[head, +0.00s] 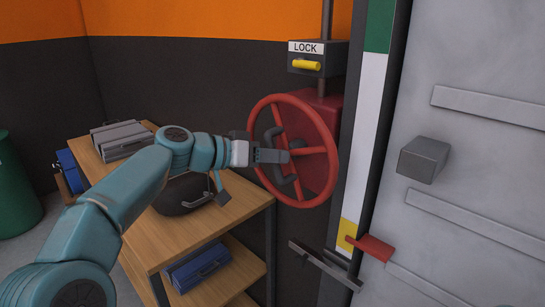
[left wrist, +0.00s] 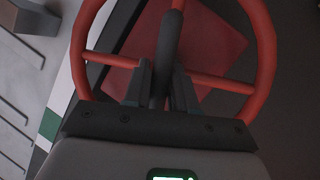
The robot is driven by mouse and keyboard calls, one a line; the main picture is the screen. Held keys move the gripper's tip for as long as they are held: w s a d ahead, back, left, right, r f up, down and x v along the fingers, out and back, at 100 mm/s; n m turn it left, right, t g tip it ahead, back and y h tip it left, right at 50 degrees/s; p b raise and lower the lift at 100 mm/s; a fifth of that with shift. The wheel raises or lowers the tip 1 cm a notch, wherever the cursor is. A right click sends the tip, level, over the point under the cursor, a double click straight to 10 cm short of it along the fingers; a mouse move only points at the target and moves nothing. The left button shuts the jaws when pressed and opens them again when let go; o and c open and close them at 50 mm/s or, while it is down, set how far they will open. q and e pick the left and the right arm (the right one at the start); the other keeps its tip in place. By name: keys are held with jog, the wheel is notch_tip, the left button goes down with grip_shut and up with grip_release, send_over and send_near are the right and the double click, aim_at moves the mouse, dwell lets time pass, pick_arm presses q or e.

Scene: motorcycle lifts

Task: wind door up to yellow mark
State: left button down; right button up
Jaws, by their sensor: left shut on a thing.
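The red handwheel (head: 330,150) is mounted on a red housing at the wall. My left gripper (head: 277,156) reaches it from the left and is shut on its dark handle. In the left wrist view, the fingers (left wrist: 165,88) close on the dark handle (left wrist: 167,45), in front of the red rim (left wrist: 266,50). The grey ribbed door (head: 470,150) is at the right. A red pointer (head: 376,247) on it lies at the lower part of the yellow mark (head: 347,233) on the green, white and yellow strip (head: 364,140). My right gripper is not in view.
A LOCK box (head: 318,54) with a yellow lever (head: 306,65) is above the wheel. A wooden bench (head: 200,235) at the left bears a dark rounded object (head: 185,198) and a grey case (head: 122,138). A grey block (head: 424,160) sticks out from the door.

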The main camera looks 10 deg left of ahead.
pick_arm(q)
jog(key=shift+r, duration=0.15)
jog(key=c, duration=1.3)
grip_release()
jog(key=b+v, duration=0.2)
jog(key=v, duration=1.4)
jog(key=shift+s, duration=0.15)
